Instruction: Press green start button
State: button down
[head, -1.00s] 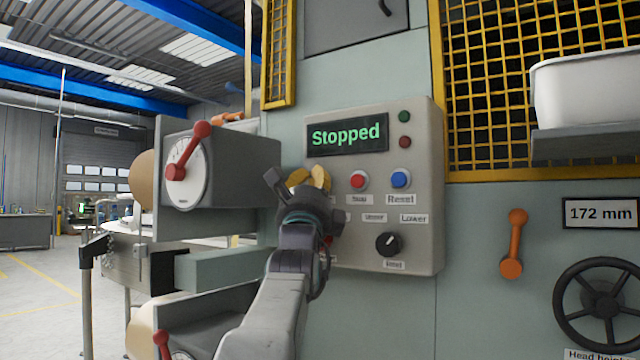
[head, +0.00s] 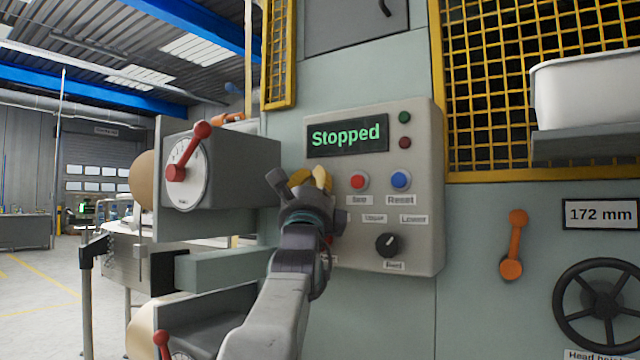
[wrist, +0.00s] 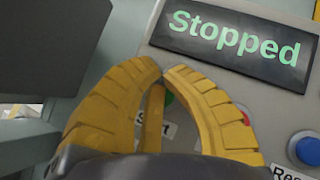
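The green start button (wrist: 169,99) shows in the wrist view as a small green patch between my gripper's yellow fingers. Part of its label (wrist: 168,132) shows below it. In the head view the button is hidden behind my gripper (head: 310,177). In the wrist view my gripper (wrist: 162,71) has its fingertips together, with nothing seen held. The tips appear over the panel just above the button; I cannot tell whether they touch it. The control panel (head: 428,190) has a display (head: 347,135) reading "Stopped" in green.
Right of my gripper are a red button (head: 358,181), a blue reset button (head: 400,180) and a black knob (head: 387,244). A grey box with a red-handled dial (head: 187,172) juts out to the left. An orange lever (head: 514,244) and a handwheel (head: 604,305) are at right.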

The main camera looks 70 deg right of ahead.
jog(key=shift+d, duration=0.25)
jog(key=shift+a, duration=0.15)
dwell(0.4)
jog(key=shift+w+a+b, duration=0.1)
jog(key=shift+a+b, duration=0.5)
jog(key=shift+a, duration=0.15)
dwell(0.8)
